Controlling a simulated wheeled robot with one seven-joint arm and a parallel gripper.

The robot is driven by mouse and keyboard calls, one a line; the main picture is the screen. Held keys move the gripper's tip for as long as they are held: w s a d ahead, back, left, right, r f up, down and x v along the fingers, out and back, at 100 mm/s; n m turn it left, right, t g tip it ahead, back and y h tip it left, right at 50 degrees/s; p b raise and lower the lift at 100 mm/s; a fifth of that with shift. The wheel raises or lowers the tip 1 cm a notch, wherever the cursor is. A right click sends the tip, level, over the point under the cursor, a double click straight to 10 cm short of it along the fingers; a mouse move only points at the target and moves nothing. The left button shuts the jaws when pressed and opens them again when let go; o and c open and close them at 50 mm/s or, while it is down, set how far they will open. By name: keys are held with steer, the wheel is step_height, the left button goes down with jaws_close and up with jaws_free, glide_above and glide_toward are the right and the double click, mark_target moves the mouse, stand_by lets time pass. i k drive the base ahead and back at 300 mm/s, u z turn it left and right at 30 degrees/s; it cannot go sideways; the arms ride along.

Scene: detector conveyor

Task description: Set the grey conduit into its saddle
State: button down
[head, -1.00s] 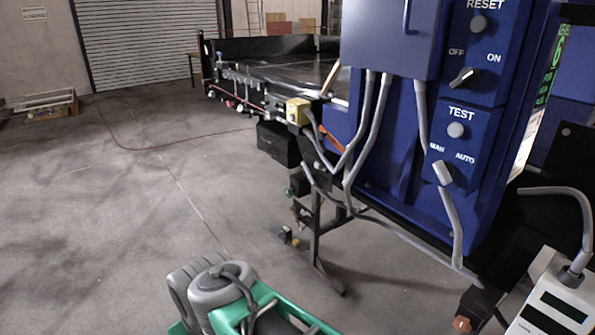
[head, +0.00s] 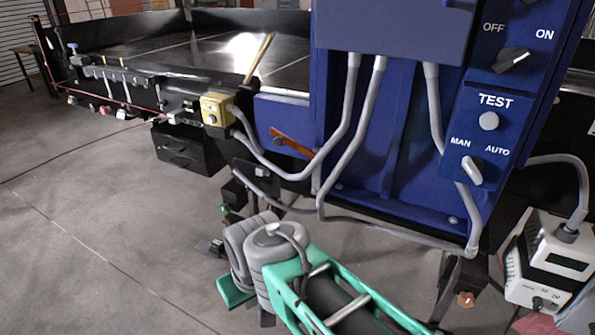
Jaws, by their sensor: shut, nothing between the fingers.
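Several grey conduits show in the head view. One conduit (head: 347,112) comes down from the blue cabinet and bends left to a yellow box (head: 215,110). A second conduit (head: 350,135) drops beside it to a long low run (head: 400,229) under the cabinet. A third conduit (head: 434,105) comes down at the right, near the TEST panel. I cannot tell which one is the task's conduit, and I cannot make out its saddle. My green and grey arm is at the bottom centre, in front of the conveyor's legs.
The blue cabinet (head: 415,28) carries knobs and buttons. The black conveyor (head: 130,50) runs back left. A white meter box (head: 553,265) with a grey cable stands at right. The concrete floor (head: 90,230) is clear at left.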

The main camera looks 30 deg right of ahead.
mark_target(260, 193)
steer(key=z, duration=0.3)
steer(key=i, duration=0.35)
steer(key=z, duration=0.2)
steer(key=k, duration=1.2)
steer(key=z, duration=0.05)
steer(key=i, duration=0.95)
steer(key=u, duration=1.05)
steer(key=i, duration=0.65)
steer(key=u, duration=0.75)
